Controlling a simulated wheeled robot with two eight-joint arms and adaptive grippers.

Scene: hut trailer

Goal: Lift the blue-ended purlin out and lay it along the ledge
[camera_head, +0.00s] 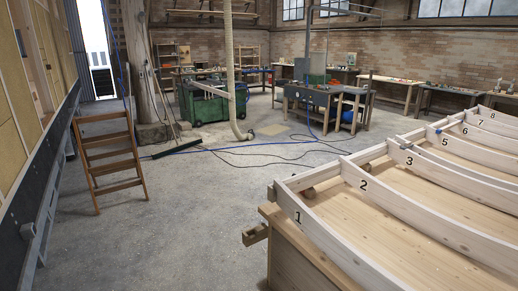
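A numbered timber roof frame fills the right side, with pale curved ribs such as rib 1 (330,238) and rib 2 (400,205) running across it. A small blue spot (437,129) shows on the frame near ribs 5 and 6; I cannot tell whether it is the end of the blue-ended purlin. The purlin's length is not clearly seen. A long dark ledge-like rail (52,172) runs along the panelled wall at left; I cannot tell if it is the task's ledge. Neither of my grippers is in view.
A wooden stepladder (108,160) stands at left. Blue and dark cables (265,148) lie across the floor behind. A green machine (208,102), a post (138,60) and workbenches (312,97) stand farther back. The concrete floor (190,225) in the middle is clear.

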